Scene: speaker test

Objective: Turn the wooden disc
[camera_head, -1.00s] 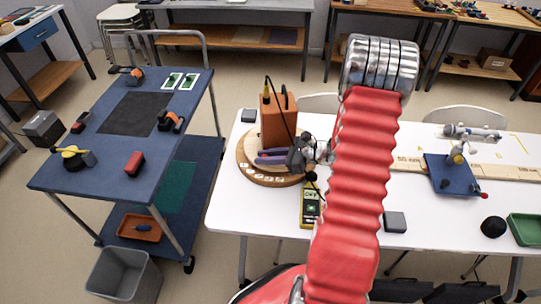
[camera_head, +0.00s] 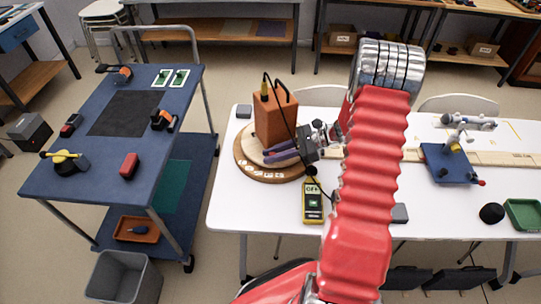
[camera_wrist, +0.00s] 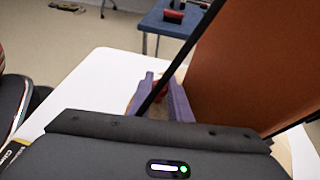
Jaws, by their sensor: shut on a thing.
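The round wooden disc (camera_head: 244,163) lies on the left part of the white table, with pale labels along its front rim. An orange-brown box (camera_head: 275,122) stands upright on it, with black cables. My gripper (camera_head: 270,154) reaches in from the right, its purple fingers low over the disc in front of the box. In the wrist view my gripper (camera_wrist: 160,92) is shut on a small red piece (camera_wrist: 161,88), mostly hidden between the fingers. The box (camera_wrist: 260,60) fills the right side there, and a black cable crosses the fingers.
A blue stand (camera_head: 447,165) is farther right. A blue cart (camera_head: 95,170) stands left of the table, across a gap.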

